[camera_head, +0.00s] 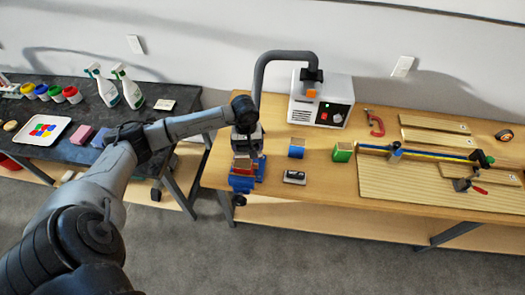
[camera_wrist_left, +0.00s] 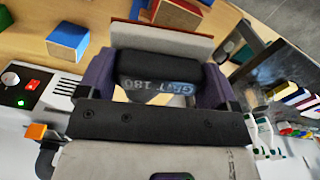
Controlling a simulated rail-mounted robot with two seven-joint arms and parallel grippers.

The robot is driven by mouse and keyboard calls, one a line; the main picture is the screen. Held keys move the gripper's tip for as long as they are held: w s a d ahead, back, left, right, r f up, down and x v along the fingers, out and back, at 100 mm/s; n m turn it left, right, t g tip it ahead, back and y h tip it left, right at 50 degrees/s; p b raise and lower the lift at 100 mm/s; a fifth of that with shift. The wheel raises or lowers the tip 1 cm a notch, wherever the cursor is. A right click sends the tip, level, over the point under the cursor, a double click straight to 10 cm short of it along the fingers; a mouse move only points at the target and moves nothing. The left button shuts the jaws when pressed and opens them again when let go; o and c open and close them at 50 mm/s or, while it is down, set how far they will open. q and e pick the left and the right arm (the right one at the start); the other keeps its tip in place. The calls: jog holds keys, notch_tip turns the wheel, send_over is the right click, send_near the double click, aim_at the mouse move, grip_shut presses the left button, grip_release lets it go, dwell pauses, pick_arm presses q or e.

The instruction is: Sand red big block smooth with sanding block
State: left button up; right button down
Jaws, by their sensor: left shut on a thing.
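My left gripper (camera_head: 246,140) is shut on a black sanding block (camera_wrist_left: 160,78) marked grit 180, which sits between its fingers in the left wrist view (camera_wrist_left: 158,88). A tan-faced slab with a red edge (camera_wrist_left: 162,42) lies just beyond the sanding block; contact between them cannot be told. A red block with a wood-coloured face (camera_wrist_left: 178,13) shows past it. In the head view, red parts (camera_head: 242,163) show under the gripper, above a blue fixture (camera_head: 242,184) at the table's left front corner. The gripper partly hides them. My right gripper is not in view.
A blue block (camera_head: 296,150), a green block (camera_head: 342,153) and a black-and-grey block (camera_head: 295,177) stand right of the gripper. A white machine (camera_head: 320,100) with a grey hose stands behind. A dark table (camera_head: 75,155) is at left.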

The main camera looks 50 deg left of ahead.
aim_at(241, 152)
pick_arm(q)
jog(key=shift+s+a+r, duration=0.6)
jog(key=shift+s+r, duration=0.05)
jog(key=shift+s, duration=0.15)
jog(key=shift+s+a, duration=0.2)
jog(key=shift+s, duration=0.05)
jog(key=shift+f+b, duration=1.25)
jog(key=shift+f, duration=1.65)
